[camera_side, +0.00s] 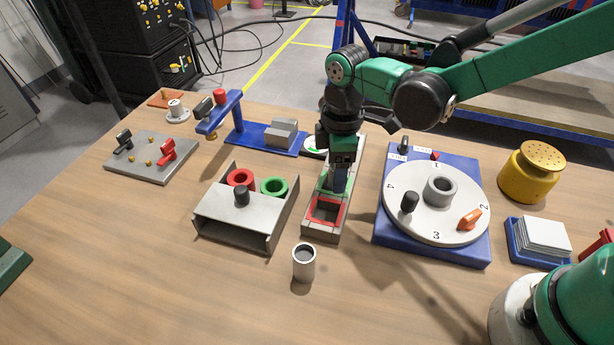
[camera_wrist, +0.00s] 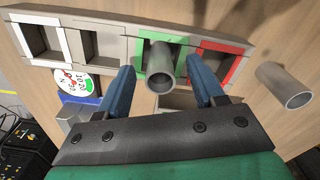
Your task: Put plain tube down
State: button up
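My gripper (camera_side: 338,185) points down over the long grey tray (camera_side: 320,231), at its green-framed compartment. In the wrist view my gripper (camera_wrist: 161,72) is open. A plain grey tube (camera_wrist: 160,74) is between its fingers, with a gap on both sides. The tube stands roughly upright in the green-framed compartment; its base is hard to see. In the side view my fingers hide this tube. A second grey tube (camera_side: 303,262) stands upright on the table in front of the tray; it also shows at right in the wrist view (camera_wrist: 284,86). The red-framed compartment (camera_wrist: 225,62) is empty.
A metal box stand with red (camera_side: 240,178) and green (camera_side: 273,186) rings is left of the tray. A blue-based rotary disc (camera_side: 432,228) with a grey ring stands close at right. The front left of the table is clear.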

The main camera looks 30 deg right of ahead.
notch_tip(320, 180, up, 12)
jog(key=s+d+f+m+t, duration=0.2)
jog(key=s+d+m+t, duration=0.5)
jog(key=d+m, duration=0.4)
jog(key=shift+s+f+m, duration=0.25)
jog(key=shift+s+m, duration=0.05)
jog(key=shift+m, duration=0.7)
